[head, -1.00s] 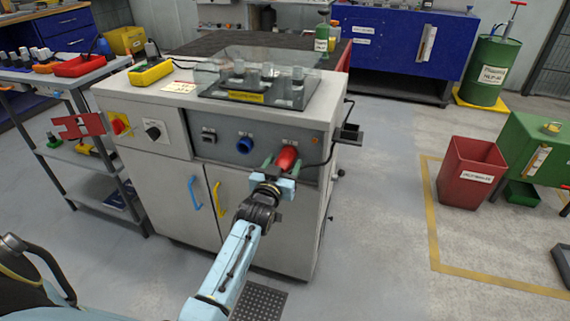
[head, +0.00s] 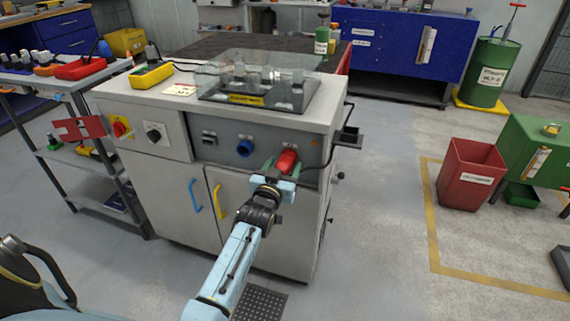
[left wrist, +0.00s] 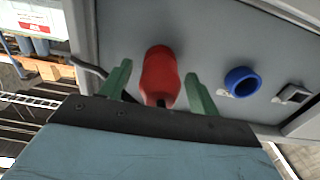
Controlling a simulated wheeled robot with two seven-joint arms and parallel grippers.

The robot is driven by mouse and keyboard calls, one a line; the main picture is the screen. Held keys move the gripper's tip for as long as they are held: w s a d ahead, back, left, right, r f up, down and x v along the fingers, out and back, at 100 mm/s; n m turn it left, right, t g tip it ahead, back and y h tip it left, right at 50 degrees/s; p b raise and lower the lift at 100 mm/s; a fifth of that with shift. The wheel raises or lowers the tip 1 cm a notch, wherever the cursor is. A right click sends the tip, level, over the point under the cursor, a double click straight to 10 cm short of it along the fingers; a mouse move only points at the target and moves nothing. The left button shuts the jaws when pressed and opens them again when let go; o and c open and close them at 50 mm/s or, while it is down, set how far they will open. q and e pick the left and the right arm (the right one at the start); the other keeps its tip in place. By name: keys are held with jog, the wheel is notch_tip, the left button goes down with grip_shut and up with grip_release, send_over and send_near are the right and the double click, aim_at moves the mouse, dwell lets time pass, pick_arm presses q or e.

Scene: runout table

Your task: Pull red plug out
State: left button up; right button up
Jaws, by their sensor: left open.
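The red plug (head: 287,160) sits in the grey front panel of the cabinet, right of a blue socket (head: 245,147). In the left wrist view the red plug (left wrist: 160,75) stands between the two green fingers, with a gap on each side. My left gripper (head: 277,166) is open around the plug, its fingers pointing at the panel. It also shows in the left wrist view (left wrist: 160,88). The plug's dark cable end points towards the gripper's palm. My right gripper is not in view.
The cabinet (head: 165,195) has a blue and a yellow door handle below the panel. A glass-covered fixture (head: 250,88) stands on top. A shelf trolley (head: 82,165) is at the left. A red bin (head: 470,175) stands on the floor at right.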

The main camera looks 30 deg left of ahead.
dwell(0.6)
pick_arm(q)
jog(key=shift+c, duration=0.3)
jog(key=c, duration=1.2)
jog(key=shift+p+v, duration=2.25)
jog(key=shift+v, duration=0.8)
jog(key=shift+c, duration=0.2)
